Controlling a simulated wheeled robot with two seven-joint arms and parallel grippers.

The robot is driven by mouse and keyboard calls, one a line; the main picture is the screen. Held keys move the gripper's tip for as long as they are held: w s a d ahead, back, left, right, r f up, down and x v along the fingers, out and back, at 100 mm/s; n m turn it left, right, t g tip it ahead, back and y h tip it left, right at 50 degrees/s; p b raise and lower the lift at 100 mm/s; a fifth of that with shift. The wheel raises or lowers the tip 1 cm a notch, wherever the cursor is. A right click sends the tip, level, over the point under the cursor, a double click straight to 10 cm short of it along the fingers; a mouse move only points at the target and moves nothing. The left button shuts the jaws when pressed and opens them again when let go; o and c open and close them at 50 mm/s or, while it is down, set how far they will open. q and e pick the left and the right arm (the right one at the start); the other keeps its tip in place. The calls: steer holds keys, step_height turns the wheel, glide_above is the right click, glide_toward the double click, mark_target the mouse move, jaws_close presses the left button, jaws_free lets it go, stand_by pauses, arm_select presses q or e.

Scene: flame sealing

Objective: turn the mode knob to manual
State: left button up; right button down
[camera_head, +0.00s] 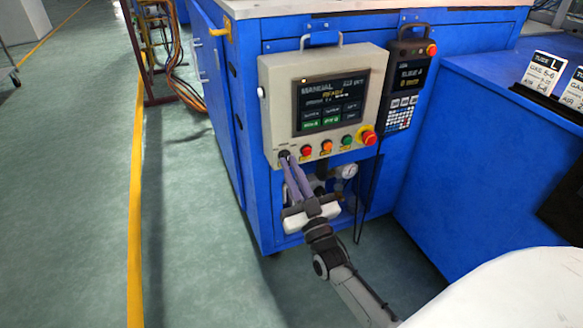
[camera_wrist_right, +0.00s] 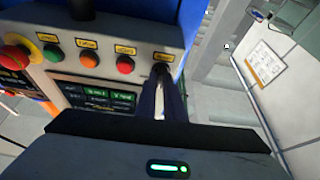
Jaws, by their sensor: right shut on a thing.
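The mode knob (camera_head: 284,155) is a small dark knob at the lower left corner of a beige control panel (camera_head: 270,110). My right gripper (camera_head: 287,161) reaches up to it from below, its two fingers close together on the knob. In the right wrist view the fingers (camera_wrist_right: 163,82) meet the knob (camera_wrist_right: 162,70) at the panel's corner and hide most of it. The panel's screen (camera_head: 332,101) reads "MANUAL" at its top. My left gripper is not in view.
Red, orange and green buttons (camera_head: 326,147) and a red emergency stop (camera_head: 368,137) sit right of the knob. A handheld pendant (camera_head: 409,75) hangs right of the panel. A pressure gauge (camera_head: 346,171) is below. Open floor (camera_head: 70,170) lies left of the blue cabinet.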

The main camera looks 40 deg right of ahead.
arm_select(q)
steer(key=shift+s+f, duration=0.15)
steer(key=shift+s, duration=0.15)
arm_select(e)
steer(key=shift+f+m, duration=0.1)
steer(key=shift+m, duration=0.3)
steer(key=c, duration=1.9)
jaws_free()
steer(key=shift+h, duration=0.4)
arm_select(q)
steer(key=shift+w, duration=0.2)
arm_select(e)
steer(key=shift+o, duration=0.2)
arm_select(q)
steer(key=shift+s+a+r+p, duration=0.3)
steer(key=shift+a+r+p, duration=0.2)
steer(key=shift+p, duration=0.2)
arm_select(e)
steer(key=v, duration=1)
steer(key=shift+s, duration=0.2)
